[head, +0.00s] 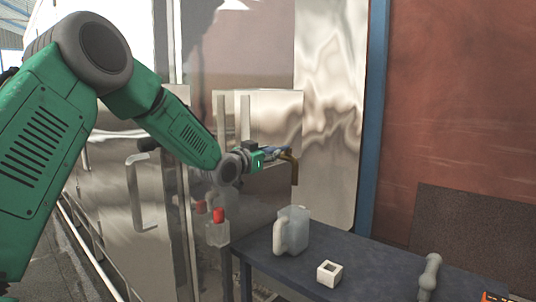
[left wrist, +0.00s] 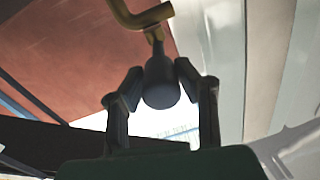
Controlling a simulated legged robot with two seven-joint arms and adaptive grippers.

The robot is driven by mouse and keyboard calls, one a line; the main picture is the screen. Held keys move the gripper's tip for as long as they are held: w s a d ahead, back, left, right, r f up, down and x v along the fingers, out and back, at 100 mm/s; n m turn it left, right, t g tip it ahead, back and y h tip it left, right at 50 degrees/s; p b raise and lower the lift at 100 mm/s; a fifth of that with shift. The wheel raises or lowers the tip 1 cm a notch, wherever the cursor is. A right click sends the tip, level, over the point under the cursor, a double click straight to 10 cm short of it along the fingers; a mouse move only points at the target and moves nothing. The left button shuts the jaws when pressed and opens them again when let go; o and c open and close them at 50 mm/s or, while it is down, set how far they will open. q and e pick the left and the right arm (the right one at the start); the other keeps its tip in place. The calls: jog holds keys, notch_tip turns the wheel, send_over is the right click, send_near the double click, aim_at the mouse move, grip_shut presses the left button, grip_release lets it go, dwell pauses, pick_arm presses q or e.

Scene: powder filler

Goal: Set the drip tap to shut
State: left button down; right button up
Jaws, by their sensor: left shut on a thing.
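The drip tap (head: 295,172) is a brass, bent spout on the shiny metal cabinet, pointing down above the dark table. In the left wrist view the brass pipe (left wrist: 140,16) is at the top, with a dark rounded handle (left wrist: 161,88) below it. My left gripper (head: 279,153) reaches the tap from the left. Its two fingers (left wrist: 159,75) are shut on the handle, one on each side. The head view shows the handle too small to tell its turn. My right gripper is in neither view.
A translucent jug (head: 293,230) stands on the dark table (head: 375,262) below the tap. A white hollow block (head: 329,273) and a grey knobbed object (head: 429,274) are nearby. Cabinet door handles (head: 137,192) stick out at left.

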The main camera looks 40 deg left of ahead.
pick_arm(q)
jog(key=c, duration=1.3)
grip_release()
jog(key=shift+w+d, duration=0.1)
jog(key=shift+d, duration=0.1)
jog(key=shift+o, duration=0.5)
jog(key=shift+w+f, duration=0.15)
jog(key=shift+w, duration=0.1)
jog(key=shift+s, duration=0.45)
jog(key=s, duration=1.1)
jog(key=shift+d, duration=0.2)
